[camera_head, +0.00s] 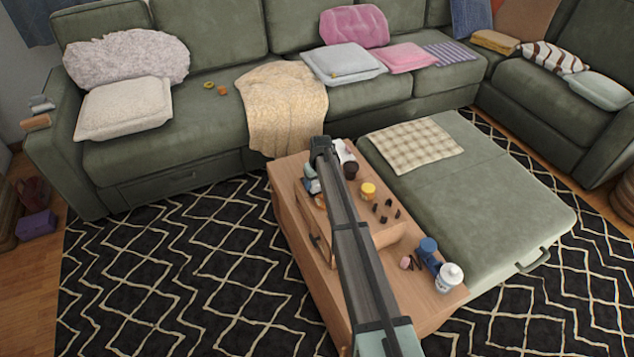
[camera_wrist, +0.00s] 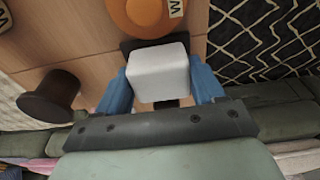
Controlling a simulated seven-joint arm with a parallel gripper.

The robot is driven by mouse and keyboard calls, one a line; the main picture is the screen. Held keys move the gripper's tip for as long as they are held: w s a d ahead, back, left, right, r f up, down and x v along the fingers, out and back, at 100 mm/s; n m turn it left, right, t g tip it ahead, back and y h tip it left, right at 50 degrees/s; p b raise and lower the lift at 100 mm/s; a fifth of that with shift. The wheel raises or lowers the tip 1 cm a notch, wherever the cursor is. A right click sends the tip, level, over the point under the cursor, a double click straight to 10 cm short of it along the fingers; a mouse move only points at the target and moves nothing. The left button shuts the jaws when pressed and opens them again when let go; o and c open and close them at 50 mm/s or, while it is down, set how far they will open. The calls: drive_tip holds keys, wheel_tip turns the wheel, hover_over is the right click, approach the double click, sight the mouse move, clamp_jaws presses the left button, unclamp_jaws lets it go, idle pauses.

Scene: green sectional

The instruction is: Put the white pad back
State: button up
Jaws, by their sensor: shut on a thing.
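In the wrist view, the white pad (camera_wrist: 158,78), a block with rounded edges, sits between the two blue fingers of my gripper (camera_wrist: 160,92). The fingers are shut on its sides. A flat black piece (camera_wrist: 130,45) shows just beyond the pad; whether the pad touches it I cannot tell. In the head view, my arm reaches over the wooden coffee table (camera_head: 292,220) to its far end. My fingers and the held pad are hidden or too small to make out there.
An orange round thing (camera_wrist: 150,12) and a dark brown flared thing (camera_wrist: 50,97) stand near the pad. The table also holds a yellow jar (camera_head: 368,190), several small dark pieces, a blue object (camera_head: 428,246) and a white bottle (camera_head: 449,276). The green sofa (camera_head: 215,105) lies beyond.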

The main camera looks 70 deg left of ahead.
drive_tip(key=shift+f, duration=0.2)
drive_tip(key=o, duration=0.9)
drive_tip(key=shift+o, duration=0.2)
drive_tip(key=shift+r, duration=0.15)
wheel_tip(320, 180, up, 12)
drive_tip(key=d, duration=0.1)
drive_tip(key=shift+d, duration=0.4)
